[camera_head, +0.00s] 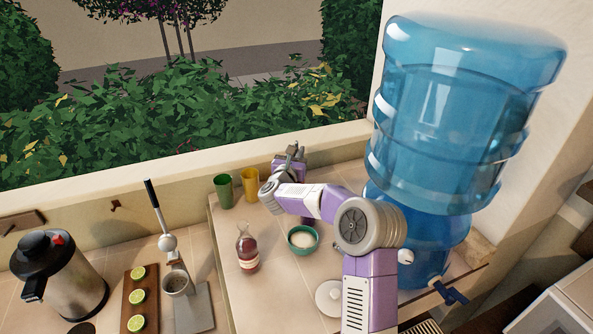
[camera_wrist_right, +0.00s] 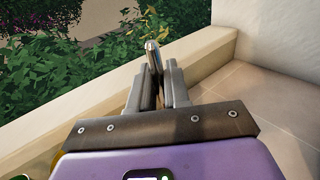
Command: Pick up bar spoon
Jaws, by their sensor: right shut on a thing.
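My right gripper (camera_head: 293,152) is at the back of the counter, by the window ledge, with its arm reaching away from me. In the right wrist view, its fingers (camera_wrist_right: 160,85) are closed on a thin metallic piece that sticks up past the fingertips. I take this piece to be the bar spoon (camera_wrist_right: 152,54); only its end shows, and the rest is hidden between the fingers. In the head view the spoon is too small to make out clearly. My left gripper is not in view.
A green cup (camera_head: 223,191) and a yellow cup (camera_head: 250,186) stand left of my right gripper. A bottle (camera_head: 248,250), a green bowl (camera_head: 302,240) and a white lid (camera_head: 330,298) are nearer. A large blue water jug (camera_head: 450,110) stands right of my arm. A lever press (camera_head: 178,280) is left.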

